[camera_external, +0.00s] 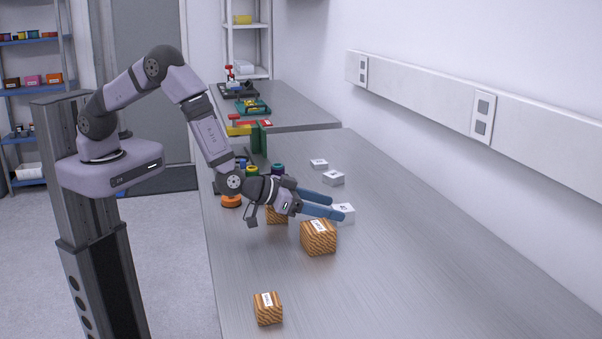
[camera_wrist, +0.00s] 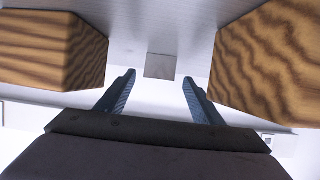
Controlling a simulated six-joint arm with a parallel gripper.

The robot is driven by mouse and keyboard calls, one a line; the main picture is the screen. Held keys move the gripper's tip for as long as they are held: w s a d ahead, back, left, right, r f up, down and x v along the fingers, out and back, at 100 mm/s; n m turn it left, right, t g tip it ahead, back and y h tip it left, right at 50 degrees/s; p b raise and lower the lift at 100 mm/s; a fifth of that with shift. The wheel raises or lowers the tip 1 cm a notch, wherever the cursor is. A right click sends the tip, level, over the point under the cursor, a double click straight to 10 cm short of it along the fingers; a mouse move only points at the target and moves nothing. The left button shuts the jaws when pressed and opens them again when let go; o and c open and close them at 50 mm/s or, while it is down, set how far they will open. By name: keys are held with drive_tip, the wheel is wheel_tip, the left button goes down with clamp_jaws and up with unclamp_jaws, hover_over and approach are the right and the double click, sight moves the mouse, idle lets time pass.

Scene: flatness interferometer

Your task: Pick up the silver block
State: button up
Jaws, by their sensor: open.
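My gripper (camera_external: 336,208) is open, with its two blue fingers pointing right, low over the bench. In the external view a pale silver block (camera_external: 346,211) with a label is at the fingertips, partly hidden by them. Two similar pale blocks, a middle one (camera_external: 333,178) and a far one (camera_external: 319,163), lie farther back. In the wrist view a plain grey block face (camera_wrist: 160,66) shows just beyond and between the open fingertips (camera_wrist: 159,78). Nothing is held. I cannot tell for sure which pale block that face belongs to.
Wood-grained blocks flank the fingers in the wrist view, left (camera_wrist: 50,48) and right (camera_wrist: 270,60). A large wooden block (camera_external: 318,239) stands just in front of the gripper, another (camera_external: 277,215) under the wrist, and a third (camera_external: 268,309) nearer. The bench's right side (camera_external: 450,260) is clear.

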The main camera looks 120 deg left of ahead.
sight(337, 208)
drive_tip(key=shift+p+x, duration=1.15)
drive_tip(key=shift+x, duration=1.35)
drive_tip(key=shift+d, duration=0.1)
drive_tip(key=c, duration=1.3)
drive_tip(key=shift+w+r, duration=0.1)
drive_tip(key=shift+r, duration=0.05)
drive_tip(key=shift+r+b, duration=1.3)
drive_tip(key=shift+r, duration=3.6)
drive_tip(key=s+a+r+n+g+y+b, duration=0.1)
drive_tip(key=s+a+b, duration=0.2)
drive_tip(key=a+b, duration=0.35)
drive_tip(key=s+a+r+n+g+y+b, duration=0.1)
drive_tip(key=s+a+b, duration=0.25)
drive_tip(key=a, duration=0.65)
drive_tip(key=shift+w+d+f+m+t+h+p, duration=0.2)
drive_tip(key=shift+w+d+f+m+t+h, duration=0.15)
drive_tip(key=shift+d, duration=0.25)
drive_tip(key=shift+w+d+f+m+t+h+p, duration=0.2)
drive_tip(key=shift+w+d+m+t+h, duration=0.15)
drive_tip(key=shift+d, duration=0.3)
drive_tip(key=shift+w+d+f+m+t+h+p, duration=0.2)
drive_tip(key=shift+w+d+f+m+t+h, duration=0.1)
drive_tip(key=shift+w+d, duration=0.25)
